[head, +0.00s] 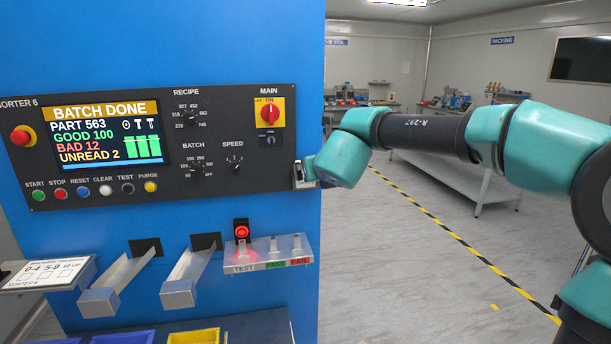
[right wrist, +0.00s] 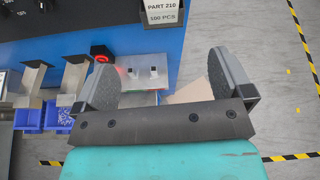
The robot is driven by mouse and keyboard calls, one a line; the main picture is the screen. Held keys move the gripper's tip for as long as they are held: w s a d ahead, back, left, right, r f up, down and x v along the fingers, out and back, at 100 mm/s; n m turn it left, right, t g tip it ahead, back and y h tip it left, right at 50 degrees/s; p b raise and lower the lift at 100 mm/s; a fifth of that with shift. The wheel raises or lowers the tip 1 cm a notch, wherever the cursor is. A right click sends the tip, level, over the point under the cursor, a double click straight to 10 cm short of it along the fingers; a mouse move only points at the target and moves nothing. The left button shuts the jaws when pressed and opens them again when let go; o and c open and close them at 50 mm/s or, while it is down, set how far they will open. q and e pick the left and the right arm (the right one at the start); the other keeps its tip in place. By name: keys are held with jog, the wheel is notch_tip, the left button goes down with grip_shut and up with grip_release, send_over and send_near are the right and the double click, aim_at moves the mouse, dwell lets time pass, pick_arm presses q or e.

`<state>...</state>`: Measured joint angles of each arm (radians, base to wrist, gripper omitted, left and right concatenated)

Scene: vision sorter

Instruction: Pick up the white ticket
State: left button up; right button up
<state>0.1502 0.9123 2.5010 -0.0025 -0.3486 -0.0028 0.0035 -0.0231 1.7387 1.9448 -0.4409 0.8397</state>
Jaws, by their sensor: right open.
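The fingers do not touch the ticket. My left gripper is in neither view.
The black control panel (head: 200,140) carries a screen (head: 107,132), knobs and buttons. Below are two metal chutes (head: 180,290), a test shelf (head: 268,252) with a lit red sensor (head: 241,231), and blue and yellow bins (head: 195,337). Open floor lies to the right.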

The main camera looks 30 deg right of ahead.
jog(key=r, duration=0.1)
jog(key=r+m, duration=0.1)
jog(key=shift+s+r, duration=0.3)
jog(key=shift+s, duration=0.05)
jog(key=x, duration=1.2)
jog(key=shift+w, duration=0.15)
jog(key=shift+d, duration=0.1)
jog(key=x, duration=0.5)
jog(key=shift+w, duration=0.1)
jog(key=shift+c, duration=0.2)
jog(key=c, duration=0.9)
